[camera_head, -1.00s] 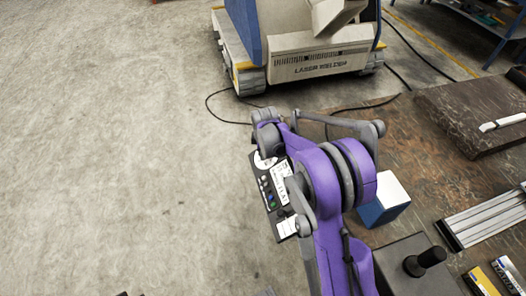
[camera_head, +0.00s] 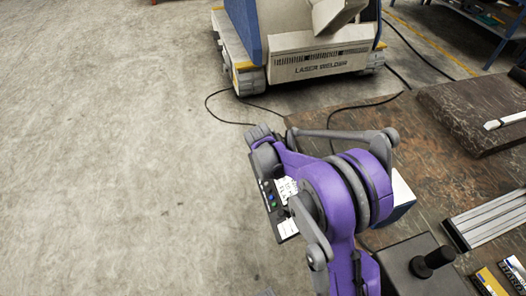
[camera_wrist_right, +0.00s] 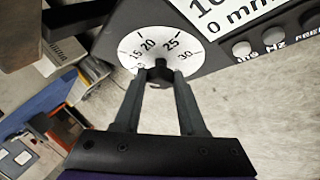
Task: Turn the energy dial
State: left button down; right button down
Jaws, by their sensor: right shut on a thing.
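The energy dial (camera_wrist_right: 157,50) is a white round scale with numbers from 15 to 30 on a dark control panel, seen in the right wrist view. A black knob (camera_wrist_right: 158,66) sits at its centre. My right gripper (camera_wrist_right: 160,73) has its two fingers converging on this knob and is shut on it. In the head view the control panel (camera_head: 285,226) shows partly, with coloured buttons and a white label. My left gripper is in neither view.
A laser welder (camera_head: 320,62) stands on the floor at the back, with a black cable beside it. A worn brown workbench (camera_head: 450,190) to the right carries a dark block and metal rails (camera_head: 490,219). Open concrete floor lies to the left.

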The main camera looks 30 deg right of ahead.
jog(key=shift+c, duration=2.4)
grip_release()
jog(key=shift+r, duration=0.1)
jog(key=p+v, duration=0.1)
jog(key=v, duration=0.9)
jog(key=shift+s+r+p, duration=0.25)
jog(key=shift+s+p, duration=0.05)
jog(key=shift+p, duration=0.1)
jog(key=shift+a, duration=0.15)
